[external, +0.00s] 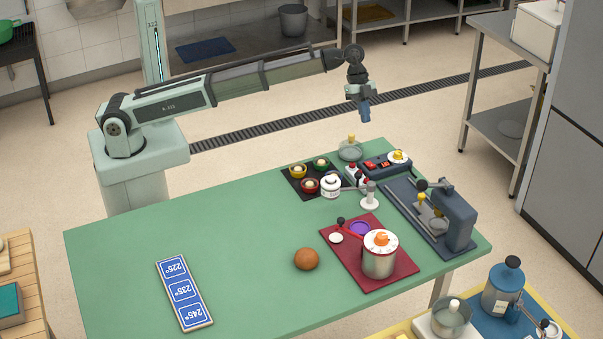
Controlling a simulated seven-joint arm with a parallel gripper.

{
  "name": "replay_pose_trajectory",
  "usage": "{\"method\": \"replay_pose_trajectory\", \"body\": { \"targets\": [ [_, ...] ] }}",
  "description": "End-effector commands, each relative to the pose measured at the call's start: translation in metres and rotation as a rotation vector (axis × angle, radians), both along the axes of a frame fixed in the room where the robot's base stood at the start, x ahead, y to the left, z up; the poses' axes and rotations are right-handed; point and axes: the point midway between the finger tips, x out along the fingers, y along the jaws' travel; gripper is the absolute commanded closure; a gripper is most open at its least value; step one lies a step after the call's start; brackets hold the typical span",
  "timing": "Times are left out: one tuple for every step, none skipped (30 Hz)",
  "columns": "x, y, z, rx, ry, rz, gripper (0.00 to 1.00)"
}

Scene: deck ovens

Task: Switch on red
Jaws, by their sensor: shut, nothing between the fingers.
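My gripper (366,114) is shut and empty. It points down in the air above the far right part of the green table (200,240), apart from everything on it. Below it, a dark switch box (388,163) lies near the far edge. It has red parts on top and a white round piece with a yellow top at its right end. A small box with red and dark knobs (356,175) stands to its left. A red round piece with a pale top (310,186) sits on a black mat (288,171). The switch positions are too small to tell.
Beside the mat stand a white jar (330,186) and a glass bowl (350,151). A dark press (457,215) stands right. A red tray (343,258) holds a steel canister (380,262). A brown ball (306,259) and blue temperature sign (184,292) lie nearer. The table's left half is mostly clear.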

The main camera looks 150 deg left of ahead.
Motion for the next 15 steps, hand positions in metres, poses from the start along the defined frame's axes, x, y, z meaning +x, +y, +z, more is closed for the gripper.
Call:
{"method": "replay_pose_trajectory", "body": {
  "targets": [
    [0.000,0.000,0.000,0.000,0.001,0.000,1.00],
    [0.000,0.000,0.000,0.000,0.001,0.000,1.00],
    [0.001,0.000,-0.001,0.000,0.001,0.000,1.00],
    [0.001,0.000,-0.002,0.000,0.001,0.000,1.00],
    [0.002,0.000,-0.003,0.000,0.001,0.000,1.00],
    [0.003,0.000,-0.006,-0.001,0.001,0.000,1.00],
    [0.004,0.000,-0.008,-0.001,0.001,0.000,1.00],
    [0.005,0.000,-0.011,-0.001,0.001,0.000,1.00],
    [0.007,0.000,-0.016,-0.002,0.002,-0.001,1.00],
    [0.009,0.000,-0.020,-0.003,0.002,-0.001,1.00],
    [0.011,-0.001,-0.024,-0.003,0.003,-0.001,1.00],
    [0.014,-0.001,-0.030,-0.002,0.002,-0.001,1.00],
    [0.016,0.000,-0.034,-0.002,0.002,-0.001,1.00],
    [0.018,-0.001,-0.039,-0.002,0.002,-0.001,1.00],
    [0.021,-0.001,-0.046,-0.003,0.003,-0.001,1.00]
  ]
}}
